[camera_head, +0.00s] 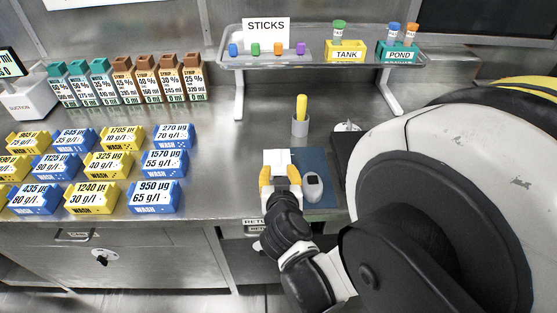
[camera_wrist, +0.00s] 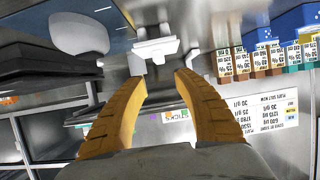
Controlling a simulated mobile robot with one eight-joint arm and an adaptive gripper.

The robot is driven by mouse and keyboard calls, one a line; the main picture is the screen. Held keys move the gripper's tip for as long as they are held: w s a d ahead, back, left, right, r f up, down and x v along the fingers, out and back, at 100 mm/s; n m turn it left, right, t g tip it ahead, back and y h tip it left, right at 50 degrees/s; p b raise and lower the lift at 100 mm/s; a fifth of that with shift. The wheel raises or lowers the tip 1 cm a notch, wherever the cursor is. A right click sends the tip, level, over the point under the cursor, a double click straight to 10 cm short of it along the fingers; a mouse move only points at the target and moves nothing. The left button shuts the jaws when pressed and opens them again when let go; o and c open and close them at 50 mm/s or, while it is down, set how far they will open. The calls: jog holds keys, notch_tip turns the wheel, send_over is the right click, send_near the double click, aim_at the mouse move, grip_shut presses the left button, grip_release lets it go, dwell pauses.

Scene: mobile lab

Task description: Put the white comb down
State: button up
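The white comb (camera_head: 277,157) shows in the head view just beyond my gripper's tips, at the left edge of a dark blue mat (camera_head: 320,165). In the wrist view the white comb (camera_wrist: 157,46) is past the fingertips, with a narrow part pointing into the gap between them. My gripper (camera_head: 279,175) has two yellow fingers, set apart on either side. In the wrist view the fingers (camera_wrist: 160,80) show a clear gap and do not appear to press on the comb. Whether the comb lies flat on the mat is hard to tell.
A grey-white rounded device (camera_head: 313,187) lies on the mat, right of my gripper. A grey cup with a yellow stick (camera_head: 300,122) stands behind. A raised rack (camera_head: 325,62) is at the back. Several yellow and blue wash blocks (camera_head: 108,164) fill the left; bare counter (camera_head: 225,175) lies between.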

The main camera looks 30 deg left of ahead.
jog(key=shift+s+d+r, duration=0.2)
jog(key=shift+s+d, duration=0.2)
jog(key=shift+s, duration=0.15)
jog(key=w+d+r+m+g+h, duration=0.1)
jog(key=w+d+r+m+h, duration=0.2)
jog(key=d, duration=1)
jog(key=w+d+r+m+h, duration=0.1)
jog(key=w+d+r+h, duration=0.3)
jog(key=d, duration=0.9)
jog(key=s+d+r+g, duration=0.1)
jog(key=s+d, duration=0.1)
jog(key=d, duration=0.3)
jog(key=s+d+r+m, duration=0.1)
jog(key=s+d, duration=0.2)
jog(key=d, duration=0.2)
jog(key=shift+s+r+g, duration=0.3)
jog(key=shift+g, duration=0.1)
jog(key=shift+o, duration=0.6)
jog(key=s+d+m+g, duration=0.1)
jog(key=s+d, duration=0.6)
jog(key=s, duration=0.1)
jog(key=shift+s+d+r+g, duration=0.2)
jog(key=shift+s+d+g, duration=0.1)
jog(key=shift+o, duration=0.4)
jog(key=shift+s+d, duration=0.15)
jog(key=shift+s, duration=0.25)
